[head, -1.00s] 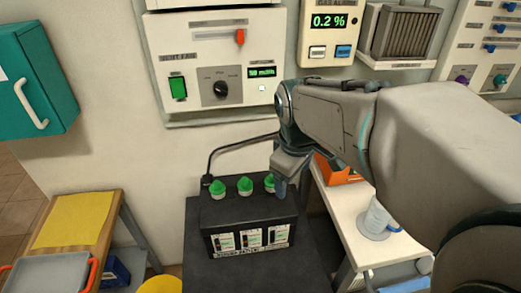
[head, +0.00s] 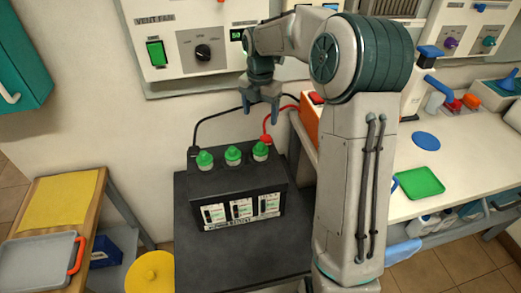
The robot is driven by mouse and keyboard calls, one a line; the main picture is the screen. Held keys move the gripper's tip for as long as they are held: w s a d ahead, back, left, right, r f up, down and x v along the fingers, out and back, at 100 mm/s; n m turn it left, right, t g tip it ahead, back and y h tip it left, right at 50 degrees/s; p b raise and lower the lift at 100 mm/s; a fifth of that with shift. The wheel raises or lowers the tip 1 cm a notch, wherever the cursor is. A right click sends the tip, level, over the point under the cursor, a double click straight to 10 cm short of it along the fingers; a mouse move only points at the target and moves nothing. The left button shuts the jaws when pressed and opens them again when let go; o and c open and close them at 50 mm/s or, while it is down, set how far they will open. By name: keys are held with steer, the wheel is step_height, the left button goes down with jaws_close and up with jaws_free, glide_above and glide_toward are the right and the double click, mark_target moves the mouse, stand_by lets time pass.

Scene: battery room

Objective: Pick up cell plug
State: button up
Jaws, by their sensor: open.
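Three green cell plugs sit in a row on top of a black battery (head: 272,178): a left plug (head: 204,159), a middle plug (head: 233,154) and a right plug (head: 260,150). All three look upright and seated. My gripper (head: 261,115) is open and empty, pointing down. In the picture it is above the right plug and apart from it. The exact depth between gripper and plug cannot be told.
A black cable (head: 217,118) and a red cable (head: 266,128) run to the battery top, close to the plugs. The vent fan panel (head: 194,45) is on the wall behind. A side table with a grey tray (head: 38,264) stands left, a white bench (head: 455,160) right.

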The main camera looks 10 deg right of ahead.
mark_target(261, 144)
step_height(261, 144, down, 13)
steer(key=shift+s+f+p, duration=0.1)
steer(key=shift+f+p, duration=0.05)
steer(key=shift+p, duration=0.25)
steer(key=c, duration=1.1)
